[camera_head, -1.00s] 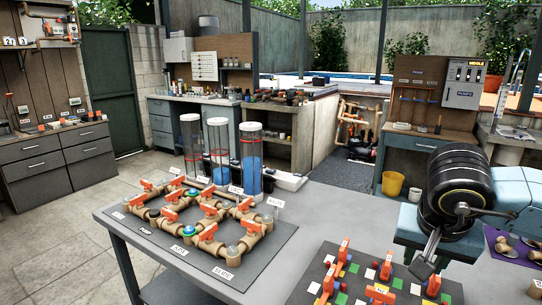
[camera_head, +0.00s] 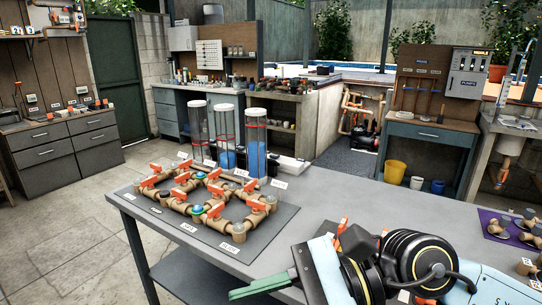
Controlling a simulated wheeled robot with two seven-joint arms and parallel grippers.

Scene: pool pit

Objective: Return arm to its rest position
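My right arm comes in from the lower right and lies low across the front of the grey table (camera_head: 332,200). Its black wrist joint and pale blue links fill the lower middle and right. The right gripper (camera_head: 268,287) is at the bottom edge, left of the wrist; only a green finger-like piece and a grey part show, so its opening is unclear. I see nothing held in the visible part. My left gripper is out of view.
A pipe board (camera_head: 150,208) with orange valves stands left on the table, with three clear tubes (camera_head: 256,150) behind it. My arm mostly hides a board with orange handles (camera_head: 342,225). Brown fittings (camera_head: 522,222) lie on a purple mat at right. The table's middle is clear.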

